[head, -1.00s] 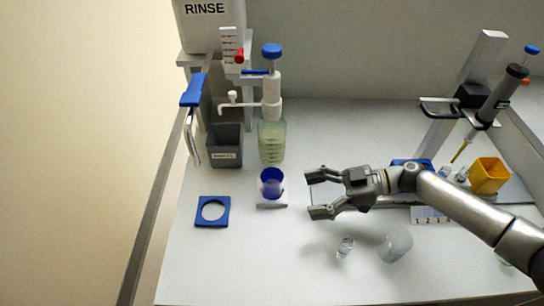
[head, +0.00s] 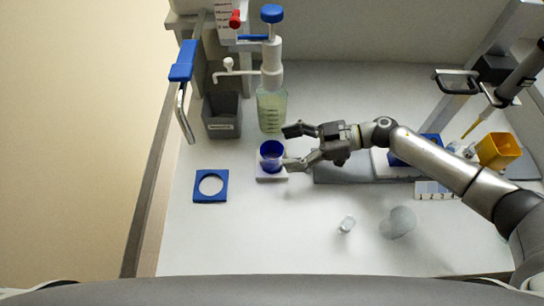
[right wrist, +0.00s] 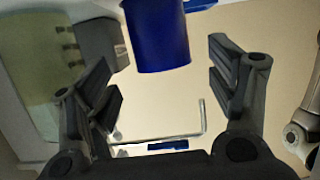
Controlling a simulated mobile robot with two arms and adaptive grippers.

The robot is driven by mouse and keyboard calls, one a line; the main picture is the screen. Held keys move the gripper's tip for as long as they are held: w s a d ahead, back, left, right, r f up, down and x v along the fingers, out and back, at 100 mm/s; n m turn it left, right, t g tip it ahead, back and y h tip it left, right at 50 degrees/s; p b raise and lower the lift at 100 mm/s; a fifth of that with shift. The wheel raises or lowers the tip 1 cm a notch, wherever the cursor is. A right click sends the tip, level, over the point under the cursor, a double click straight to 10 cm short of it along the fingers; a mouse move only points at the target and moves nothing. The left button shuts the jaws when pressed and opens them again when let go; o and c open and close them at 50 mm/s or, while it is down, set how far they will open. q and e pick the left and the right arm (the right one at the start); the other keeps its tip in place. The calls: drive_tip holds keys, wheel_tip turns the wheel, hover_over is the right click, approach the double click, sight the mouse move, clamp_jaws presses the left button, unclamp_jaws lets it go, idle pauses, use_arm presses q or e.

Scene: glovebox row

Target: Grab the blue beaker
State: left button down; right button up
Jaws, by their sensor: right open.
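The blue beaker (head: 271,157) stands upright on a small white square base (head: 272,178) left of centre in the head view. My right gripper (head: 289,148) is open, just to the right of the beaker, its fingers pointing left toward it. In the right wrist view the blue beaker (right wrist: 158,35) shows beyond and between the two open fingers (right wrist: 166,80), with nothing held. My left gripper is in neither view.
A bottle with a pump dispenser (head: 272,108) stands just behind the beaker. A grey bin (head: 222,115) is behind left, and a blue square frame (head: 211,186) lies at left. A small glass vial (head: 346,224) and a clear cup (head: 398,223) lie in front right. The front middle bench is clear.

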sight(272, 151)
drive_tip(key=x, duration=0.5)
drive_tip(key=shift+s+p, duration=0.1)
drive_tip(key=shift+p, duration=0.3)
drive_tip(key=c, duration=1.2)
